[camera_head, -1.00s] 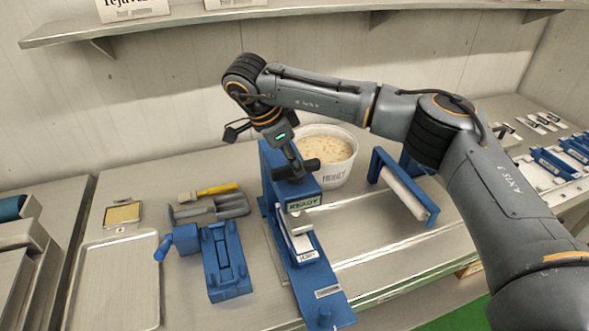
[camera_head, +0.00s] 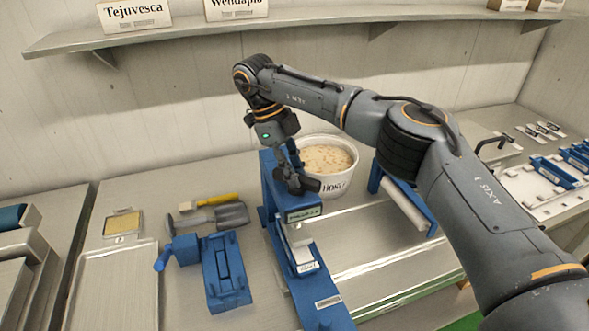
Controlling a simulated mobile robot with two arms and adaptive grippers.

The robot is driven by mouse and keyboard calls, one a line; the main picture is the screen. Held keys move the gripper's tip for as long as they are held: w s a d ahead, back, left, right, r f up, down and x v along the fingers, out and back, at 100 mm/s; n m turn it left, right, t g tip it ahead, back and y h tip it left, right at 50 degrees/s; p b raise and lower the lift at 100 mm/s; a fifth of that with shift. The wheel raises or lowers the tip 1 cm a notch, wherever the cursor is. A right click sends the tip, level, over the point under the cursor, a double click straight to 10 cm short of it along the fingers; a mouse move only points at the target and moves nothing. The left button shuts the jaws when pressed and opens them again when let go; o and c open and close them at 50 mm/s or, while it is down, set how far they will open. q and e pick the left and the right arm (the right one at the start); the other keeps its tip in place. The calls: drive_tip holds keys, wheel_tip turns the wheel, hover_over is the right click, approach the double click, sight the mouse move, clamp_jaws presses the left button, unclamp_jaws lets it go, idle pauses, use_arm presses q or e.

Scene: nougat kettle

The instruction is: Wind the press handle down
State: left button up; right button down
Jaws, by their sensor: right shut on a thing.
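The blue press (camera_head: 270,200) stands upright in the middle of the steel bench, with a small label on its head and a pale block (camera_head: 304,256) low on its bed. My right gripper (camera_head: 292,180) reaches down onto the top of the press and is shut on the dark press handle (camera_head: 298,184). The fingers partly cover the handle, so its exact angle is hard to tell. My left gripper is not in view.
A white tub (camera_head: 332,186) stands close behind the press. A blue roller frame (camera_head: 405,205) is to the right. A blue clamp-like device (camera_head: 225,272), a scoop (camera_head: 232,215) and a metal tray (camera_head: 118,285) lie left. A shelf (camera_head: 300,30) runs above.

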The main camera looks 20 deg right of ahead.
drive_tip(key=shift+m+y, duration=0.3)
drive_tip(key=shift+m, duration=0.2)
drive_tip(key=c, duration=1.2)
unclamp_jaws()
drive_tip(key=shift+v, duration=3.8)
drive_tip(key=shift+f, duration=0.1)
